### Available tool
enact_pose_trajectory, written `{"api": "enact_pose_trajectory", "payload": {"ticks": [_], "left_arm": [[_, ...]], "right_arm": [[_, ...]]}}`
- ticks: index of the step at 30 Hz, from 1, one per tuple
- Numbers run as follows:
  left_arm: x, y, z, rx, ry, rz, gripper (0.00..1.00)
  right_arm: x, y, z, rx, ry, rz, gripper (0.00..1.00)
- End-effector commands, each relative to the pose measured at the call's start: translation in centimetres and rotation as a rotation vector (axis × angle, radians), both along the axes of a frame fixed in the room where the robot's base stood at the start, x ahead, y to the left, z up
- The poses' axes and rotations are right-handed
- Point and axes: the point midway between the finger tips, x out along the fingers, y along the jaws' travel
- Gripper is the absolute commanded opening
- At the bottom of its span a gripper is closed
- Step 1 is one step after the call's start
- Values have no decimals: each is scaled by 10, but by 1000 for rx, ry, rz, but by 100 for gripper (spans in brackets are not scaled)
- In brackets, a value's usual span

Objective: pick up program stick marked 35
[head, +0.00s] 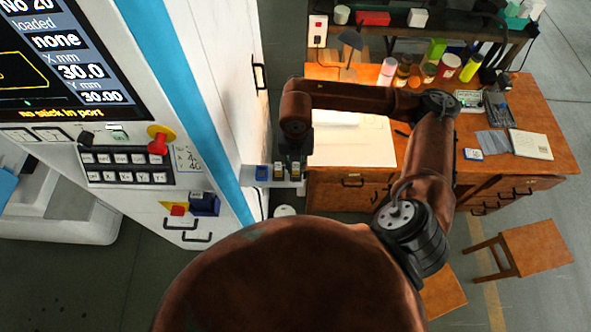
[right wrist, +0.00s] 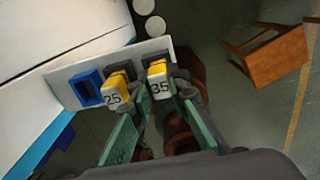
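The program stick marked 35 (right wrist: 158,76) has a yellow body and a white label, and stands in the right slot of a small white rack (right wrist: 68,74). In the head view the stick (head: 294,168) is partly hidden under my right gripper (head: 293,158). The right gripper's fingers (right wrist: 163,108) are open, one to each side of the stick 35 in the wrist view; I cannot tell whether they touch it. The stick marked 25 (right wrist: 115,88) stands beside it on the left. The blue left slot (right wrist: 88,88) looks empty. My left gripper is not in view.
The rack sticks out beside the white machine, whose screen (head: 70,60) reads "loaded none" and "no stick in port". A wooden desk (head: 540,150) with bottles and papers stands behind. A wooden stool (head: 530,252) stands on the floor at right.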

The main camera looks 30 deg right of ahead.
Motion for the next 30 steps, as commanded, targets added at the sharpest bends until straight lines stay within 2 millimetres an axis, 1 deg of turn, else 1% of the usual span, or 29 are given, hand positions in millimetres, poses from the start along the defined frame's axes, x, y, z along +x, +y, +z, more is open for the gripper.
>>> {"api": "enact_pose_trajectory", "payload": {"ticks": [1,4,5,15,20,23,26,29,30], "left_arm": [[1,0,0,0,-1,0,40],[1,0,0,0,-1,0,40],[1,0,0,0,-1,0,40],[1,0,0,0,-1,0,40],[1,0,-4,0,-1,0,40],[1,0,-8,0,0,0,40],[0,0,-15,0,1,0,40],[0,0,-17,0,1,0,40],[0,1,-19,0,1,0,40]], "right_arm": [[0,0,0,0,0,0,7],[0,0,0,0,0,0,1],[0,0,0,0,0,0,0],[0,0,1,0,0,0,0],[1,0,7,1,-2,0,0],[1,0,16,0,-4,0,0],[1,1,32,0,-6,2,0],[-11,14,50,1,-5,7,0],[-15,20,59,4,-7,8,0]]}}
